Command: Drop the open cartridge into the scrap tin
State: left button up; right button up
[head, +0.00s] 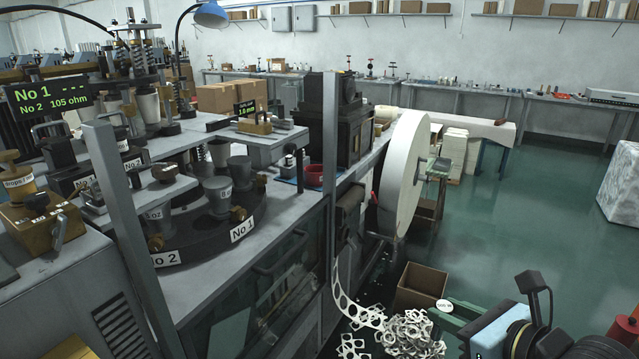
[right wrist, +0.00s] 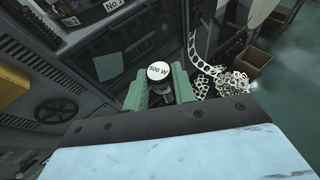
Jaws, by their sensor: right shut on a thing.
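My right gripper (head: 452,313) is at the lower right of the head view, with green fingers. In the right wrist view its fingers (right wrist: 160,88) are shut on a small cartridge (right wrist: 158,71) with a round white end marked "500 W". That white end also shows in the head view (head: 444,305). The cartridge is held in the air, clear of the bench; its lower part is mostly hidden. A small red round tin (head: 314,175), which may be the scrap tin, sits on the bench beyond the grey post, far from the gripper. My left gripper is not in view.
A cardboard box (head: 423,285) stands on the floor beside a heap of punched scrap strip (head: 412,334). A grey upright post (head: 330,150) and a large white reel (head: 404,172) stand near the red tin. Green floor lies open at the right.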

aim_at(321, 181)
jog(key=z, duration=1.65)
jog(key=i, duration=0.75)
